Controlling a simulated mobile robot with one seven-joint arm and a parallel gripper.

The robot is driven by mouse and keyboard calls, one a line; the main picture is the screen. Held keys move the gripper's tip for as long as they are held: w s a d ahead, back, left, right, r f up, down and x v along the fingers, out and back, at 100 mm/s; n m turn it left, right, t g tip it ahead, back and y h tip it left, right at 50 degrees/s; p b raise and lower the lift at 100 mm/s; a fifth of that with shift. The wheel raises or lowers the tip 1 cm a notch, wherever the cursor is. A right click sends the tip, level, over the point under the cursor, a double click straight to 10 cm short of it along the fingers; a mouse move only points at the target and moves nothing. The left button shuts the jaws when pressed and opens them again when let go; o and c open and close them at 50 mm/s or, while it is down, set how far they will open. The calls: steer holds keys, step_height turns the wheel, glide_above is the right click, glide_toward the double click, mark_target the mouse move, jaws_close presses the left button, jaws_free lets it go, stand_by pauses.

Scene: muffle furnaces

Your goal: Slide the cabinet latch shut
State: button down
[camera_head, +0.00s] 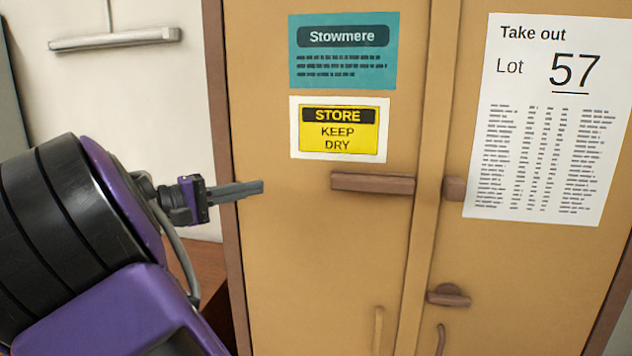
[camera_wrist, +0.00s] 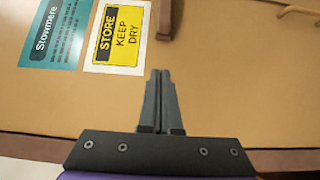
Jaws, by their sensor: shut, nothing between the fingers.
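The tan cabinet (camera_head: 310,250) has two closed doors. A brown latch bar (camera_head: 373,183) lies level on the left door, under the yellow sign. A small brown block (camera_head: 454,189) sits on the right door, in line with the bar. A gap at the door seam separates them. My gripper (camera_head: 262,187) is shut and empty, left of the bar's left end and apart from it, pointing right. In the wrist view my gripper (camera_wrist: 160,72) points up toward the near end of the latch bar (camera_wrist: 165,20), mostly cut off by the frame's top edge.
A brown turn piece (camera_head: 449,296) sits lower at the door seam. Thin handles stand on the left door (camera_head: 378,330) and the right door (camera_head: 440,340). Flat signs and a Lot 57 sheet (camera_head: 545,120) are on the doors. A pale unit with a bar handle (camera_head: 115,39) stands left.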

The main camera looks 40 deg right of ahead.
mark_target(358, 184)
steer(key=d, duration=0.6)
steer(key=s+d, duration=0.1)
steer(key=d, duration=0.3)
steer(key=shift+d, duration=0.1)
steer(key=shift+s+d, duration=0.75)
steer(key=shift+s, duration=0.2)
steer(key=shift+s+d, duration=0.45)
steer(key=shift+s, duration=0.05)
steer(key=s+d, duration=0.2)
steer(key=s, duration=0.1)
steer(key=s+d+b, duration=0.1)
steer(key=s+d, duration=0.2)
steer(key=shift+s+d, duration=0.35)
steer(key=shift+w, duration=0.1)
